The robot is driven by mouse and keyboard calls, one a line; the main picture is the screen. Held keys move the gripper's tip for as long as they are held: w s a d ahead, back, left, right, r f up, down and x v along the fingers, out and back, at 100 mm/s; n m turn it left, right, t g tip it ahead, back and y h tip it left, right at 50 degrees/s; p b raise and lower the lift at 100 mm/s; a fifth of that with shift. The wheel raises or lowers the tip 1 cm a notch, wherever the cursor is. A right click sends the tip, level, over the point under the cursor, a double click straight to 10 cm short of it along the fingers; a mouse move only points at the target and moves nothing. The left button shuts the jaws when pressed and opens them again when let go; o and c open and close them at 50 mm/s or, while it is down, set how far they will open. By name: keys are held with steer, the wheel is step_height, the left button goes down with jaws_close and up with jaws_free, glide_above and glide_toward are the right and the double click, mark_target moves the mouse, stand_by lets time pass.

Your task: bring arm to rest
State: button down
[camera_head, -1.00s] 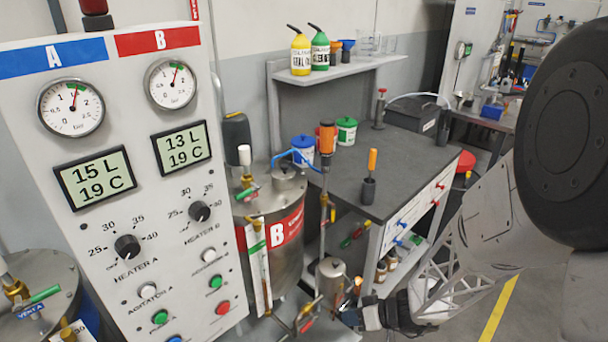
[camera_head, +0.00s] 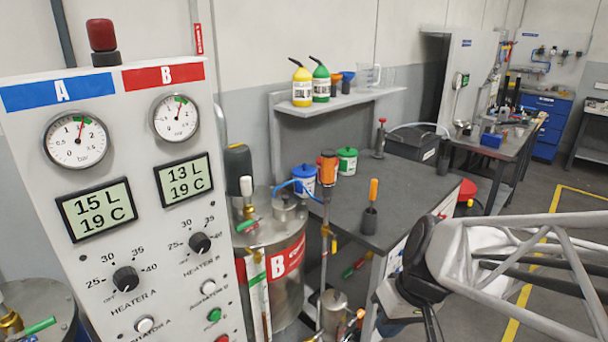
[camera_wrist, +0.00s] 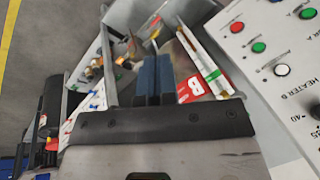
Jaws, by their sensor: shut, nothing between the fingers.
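My arm comes in from the right in the head view, with its white lattice link and dark wrist in front of the workbench (camera_head: 350,180). In the wrist view my gripper (camera_wrist: 153,75) has its two blue-padded fingers together, with nothing between them. Its fingertips do not show clearly in the head view. The fingers point toward tank B (camera_wrist: 190,75), which also stands left of the bench in the head view (camera_head: 285,275). No touch with the tank can be seen.
The control panel (camera_head: 130,240) stands at the left. The bench carries blue and green lidded tubs and an orange-handled tool (camera_head: 372,200). A shelf (camera_head: 345,98) with yellow and green bottles is behind. Open floor with a yellow line (camera_head: 515,315) lies at the right.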

steer(key=s+d+r+m+t+h, duration=0.2)
steer(key=s+d+r+m+h, duration=0.1)
steer(key=s+r, duration=0.2)
step_height(320, 180, up, 3)
steer(key=shift+s+d+f+h, duration=0.15)
steer(key=shift+d+h, duration=0.25)
